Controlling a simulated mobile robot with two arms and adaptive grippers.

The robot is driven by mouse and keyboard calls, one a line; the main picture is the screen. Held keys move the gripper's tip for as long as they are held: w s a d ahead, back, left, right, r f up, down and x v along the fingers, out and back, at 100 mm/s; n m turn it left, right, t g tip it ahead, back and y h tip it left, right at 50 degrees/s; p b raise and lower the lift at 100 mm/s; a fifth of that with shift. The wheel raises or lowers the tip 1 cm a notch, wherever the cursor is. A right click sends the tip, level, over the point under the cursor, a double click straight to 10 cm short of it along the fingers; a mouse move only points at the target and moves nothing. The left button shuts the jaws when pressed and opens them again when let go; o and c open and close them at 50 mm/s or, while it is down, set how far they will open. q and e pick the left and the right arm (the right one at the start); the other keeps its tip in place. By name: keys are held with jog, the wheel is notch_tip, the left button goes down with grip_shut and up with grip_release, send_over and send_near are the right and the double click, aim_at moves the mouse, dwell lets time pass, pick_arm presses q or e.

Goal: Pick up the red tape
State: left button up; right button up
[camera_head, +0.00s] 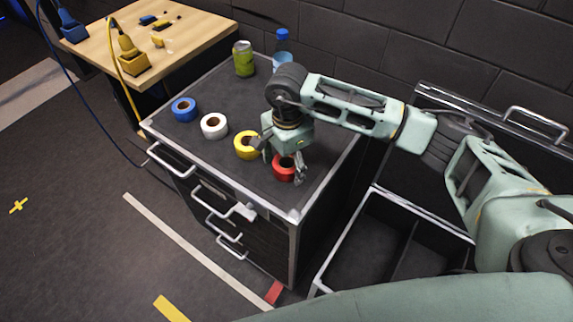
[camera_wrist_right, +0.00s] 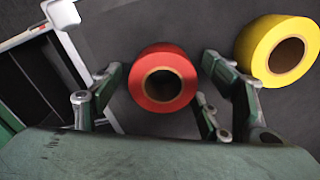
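The red tape (camera_head: 283,172) lies flat on the dark cabinet top (camera_head: 222,95), at the right end of a row of tape rolls. In the right wrist view the red tape (camera_wrist_right: 146,82) is between the open fingers of my right gripper (camera_wrist_right: 150,113), with a gap visible on the left side. In the head view my right gripper (camera_head: 284,166) points down over the red tape and partly covers it. Whether the fingers reach down to the tape's height is hard to tell. My left gripper is not in view.
The yellow tape (camera_head: 246,145) lies close beside the right gripper. A white tape (camera_head: 214,126) and a blue tape (camera_head: 184,109) lie farther left. A green can (camera_head: 243,58) and a blue-capped bottle (camera_head: 282,48) stand at the back. An open compartmented drawer (camera_head: 372,246) is at right.

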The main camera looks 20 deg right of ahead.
jog(key=c, duration=1)
jog(key=shift+r, duration=0.1)
